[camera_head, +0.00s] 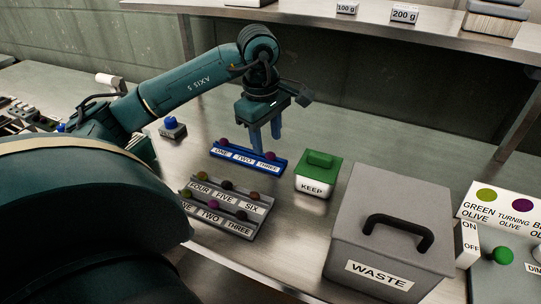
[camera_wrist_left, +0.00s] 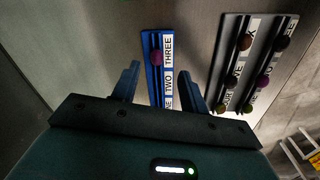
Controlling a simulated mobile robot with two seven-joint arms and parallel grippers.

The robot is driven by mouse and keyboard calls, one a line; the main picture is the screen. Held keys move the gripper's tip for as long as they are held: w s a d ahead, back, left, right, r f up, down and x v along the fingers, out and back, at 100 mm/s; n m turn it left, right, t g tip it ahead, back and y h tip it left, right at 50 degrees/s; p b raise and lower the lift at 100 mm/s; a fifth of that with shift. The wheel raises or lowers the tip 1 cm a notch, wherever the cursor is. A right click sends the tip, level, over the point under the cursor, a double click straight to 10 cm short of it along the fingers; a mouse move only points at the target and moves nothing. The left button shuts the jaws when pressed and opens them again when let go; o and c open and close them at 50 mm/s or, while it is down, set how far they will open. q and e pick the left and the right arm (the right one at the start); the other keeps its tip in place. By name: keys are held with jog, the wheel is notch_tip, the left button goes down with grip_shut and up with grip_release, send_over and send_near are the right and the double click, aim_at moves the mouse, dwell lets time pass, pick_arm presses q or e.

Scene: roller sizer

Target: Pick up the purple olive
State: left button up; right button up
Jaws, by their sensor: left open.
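My left gripper (camera_head: 265,143) is open and empty above the blue rail (camera_head: 246,160), near its THREE end. In the left wrist view its fingers (camera_wrist_left: 158,72) appear on either side of the blue rail (camera_wrist_left: 152,42). A magenta-purple olive (camera_wrist_left: 157,58) sits on that rail between them; it looks redder in the head view (camera_head: 271,155). Another reddish olive (camera_head: 224,142) sits at the ONE end. A second purple olive (camera_head: 213,205) sits at TWO on the grey rack's front row; it also shows in the left wrist view (camera_wrist_left: 263,80). My right gripper is not visible.
The grey two-row rack (camera_head: 262,208) holds several olives of other colours. A green-lidded KEEP box (camera_head: 317,184) stands right of the blue rail. A control panel (camera_head: 490,280) is at far right.

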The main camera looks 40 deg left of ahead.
aim_at(269, 153)
pick_arm(q)
jog(key=f, duration=0.2)
jog(key=w+f, duration=0.1)
jog(key=f, duration=0.1)
jog(key=shift+a+f, duration=0.1)
jog(key=shift+c, duration=0.3)
jog(key=c, duration=0.7)
